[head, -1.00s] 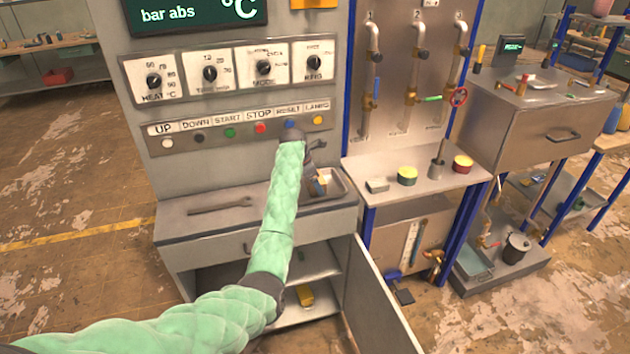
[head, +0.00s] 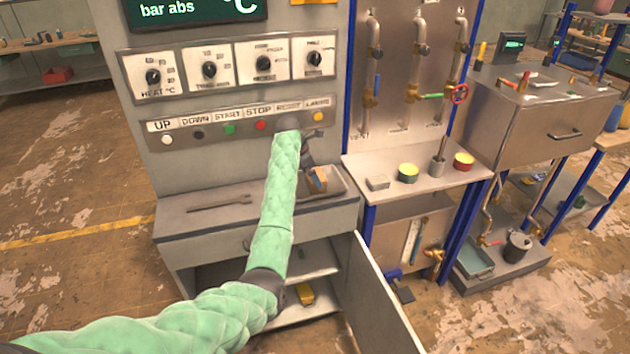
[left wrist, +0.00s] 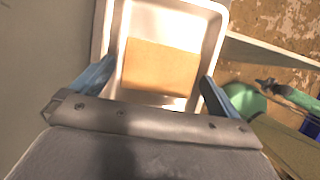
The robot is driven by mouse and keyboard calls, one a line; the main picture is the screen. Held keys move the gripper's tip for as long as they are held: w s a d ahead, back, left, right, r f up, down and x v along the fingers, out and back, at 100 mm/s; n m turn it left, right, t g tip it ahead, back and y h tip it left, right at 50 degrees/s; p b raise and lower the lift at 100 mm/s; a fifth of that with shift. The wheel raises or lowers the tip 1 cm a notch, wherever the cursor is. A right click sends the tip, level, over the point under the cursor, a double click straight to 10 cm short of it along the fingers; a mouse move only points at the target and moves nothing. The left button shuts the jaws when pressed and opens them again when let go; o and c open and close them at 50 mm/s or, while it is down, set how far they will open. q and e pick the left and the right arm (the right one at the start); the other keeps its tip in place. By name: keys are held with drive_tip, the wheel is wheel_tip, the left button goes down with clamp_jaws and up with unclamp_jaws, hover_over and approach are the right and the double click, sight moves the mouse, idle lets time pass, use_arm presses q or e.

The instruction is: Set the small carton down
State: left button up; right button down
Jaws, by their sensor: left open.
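The small carton (left wrist: 160,68) is a plain tan box lying in a shallow metal tray (left wrist: 220,28). In the left wrist view it sits between and beyond the blue fingers of my left gripper (left wrist: 161,72), which are apart, with a gap on each side of it. In the head view the carton (head: 320,178) shows as a small tan patch in the tray (head: 342,184), partly hidden by my left gripper (head: 314,176) above it. My right gripper is in neither view.
The tray stands on the grey cabinet ledge (head: 180,222), with a wrench (head: 220,202) to its left. A button panel (head: 180,127) rises behind my arm. An open cabinet door (head: 380,300) stands below. A side table (head: 440,180) at right holds small cups and a block.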

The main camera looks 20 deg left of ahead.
use_arm(q)
drive_tip(key=b+v, duration=0.2)
drive_tip(key=v, duration=0.7)
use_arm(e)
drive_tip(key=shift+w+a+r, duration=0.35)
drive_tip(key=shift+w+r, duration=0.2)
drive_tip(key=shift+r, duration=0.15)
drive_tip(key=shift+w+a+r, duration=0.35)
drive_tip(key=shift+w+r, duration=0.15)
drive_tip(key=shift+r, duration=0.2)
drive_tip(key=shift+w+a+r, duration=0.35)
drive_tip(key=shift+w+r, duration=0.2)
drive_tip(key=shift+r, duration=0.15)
use_arm(q)
drive_tip(key=shift+f, duration=0.15)
